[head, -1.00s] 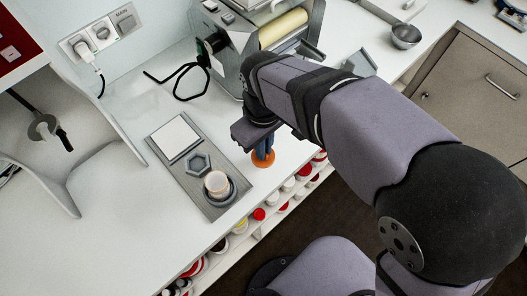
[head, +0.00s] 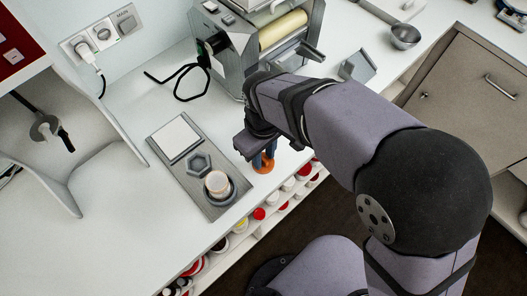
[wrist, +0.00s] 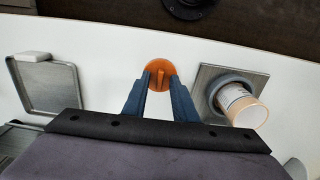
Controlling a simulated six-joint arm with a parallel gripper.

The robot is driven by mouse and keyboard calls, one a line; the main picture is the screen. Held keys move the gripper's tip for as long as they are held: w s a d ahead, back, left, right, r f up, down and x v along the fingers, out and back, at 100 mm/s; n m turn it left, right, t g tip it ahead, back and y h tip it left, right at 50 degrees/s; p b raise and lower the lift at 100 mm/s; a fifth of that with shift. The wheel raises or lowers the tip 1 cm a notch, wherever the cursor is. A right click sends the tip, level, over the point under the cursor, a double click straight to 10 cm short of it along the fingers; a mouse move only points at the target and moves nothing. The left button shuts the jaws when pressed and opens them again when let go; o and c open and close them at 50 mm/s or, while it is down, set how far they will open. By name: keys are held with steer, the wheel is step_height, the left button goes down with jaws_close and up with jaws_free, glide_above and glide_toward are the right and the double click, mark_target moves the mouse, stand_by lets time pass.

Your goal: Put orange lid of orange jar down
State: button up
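The orange lid (head: 264,167) lies on the white counter close to its front edge. In the wrist view the lid (wrist: 158,66) shows as a disc with an upright grip ridge. My gripper (head: 264,158) is just above it. In the wrist view the two blue fingers of my gripper (wrist: 159,80) stand apart, one each side of the ridge, with a gap to it. The jar (head: 217,182) is lidless, with a pale rim, and stands in a round dark holder; the jar (wrist: 240,105) also shows in the wrist view, with a printed label.
The grey plate (head: 165,157) beside the lid carries a white square pad and an empty hexagonal holder (head: 198,163). The steel roller mill (head: 236,58) stands behind my gripper. A shelf of small jars (head: 259,214) runs below the counter edge. The left counter is clear.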

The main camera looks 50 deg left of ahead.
mark_target(263, 159)
steer(key=shift+r, duration=0.15)
step_height(263, 159, up, 12)
steer(key=b, duration=0.1)
steer(key=w+d+f+m, duration=0.3)
steer(key=w+d+m, duration=0.1)
steer(key=w+d, duration=0.5)
steer(key=w+d+f+m, duration=0.3)
steer(key=w+d+m, duration=0.25)
steer(key=d, duration=0.55)
steer(key=s+d+f+m, duration=0.1)
steer(key=d+f+m, duration=0.2)
steer(key=d, duration=0.7)
steer(key=s+d+f+m, duration=0.2)
steer(key=d+m, duration=0.3)
steer(key=d, duration=0.5)
steer(key=shift+s+f, duration=0.25)
steer(key=shift+f, duration=0.25)
steer(key=shift+m, duration=0.25)
